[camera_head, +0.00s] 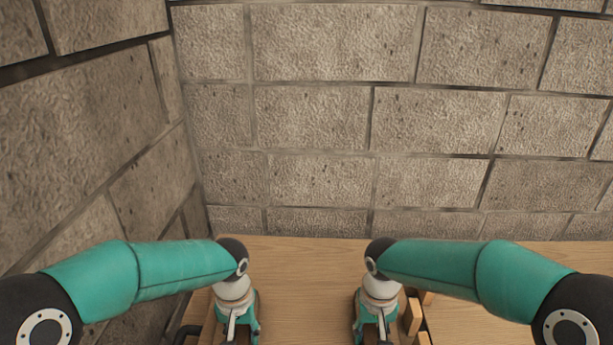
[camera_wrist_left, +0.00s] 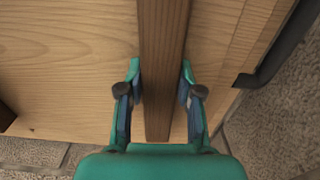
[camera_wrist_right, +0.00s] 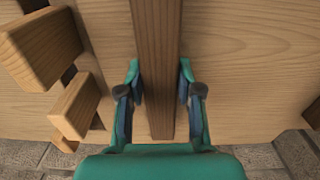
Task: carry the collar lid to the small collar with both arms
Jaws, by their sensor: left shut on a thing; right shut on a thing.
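In the left wrist view, a dark brown wooden bar (camera_wrist_left: 164,60) runs between the fingers of my left gripper (camera_wrist_left: 160,100), which is shut on it. In the right wrist view, a like dark bar (camera_wrist_right: 155,60) lies between the fingers of my right gripper (camera_wrist_right: 160,100), which is shut on it. I take these bars as parts of the collar lid; its whole outline is not clear. In the head view, my left gripper (camera_head: 236,325) and right gripper (camera_head: 374,325) point down, side by side, at the bottom edge. I cannot make out the small collar for certain.
A pale wooden surface (camera_head: 305,275) spans the middle, with a stone block wall (camera_head: 350,110) behind and another (camera_head: 70,140) at left. Pale wooden blocks (camera_head: 412,316) stand close beside my right gripper; they also show in its wrist view (camera_wrist_right: 75,105). A black tube (camera_wrist_left: 285,50) borders the left side.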

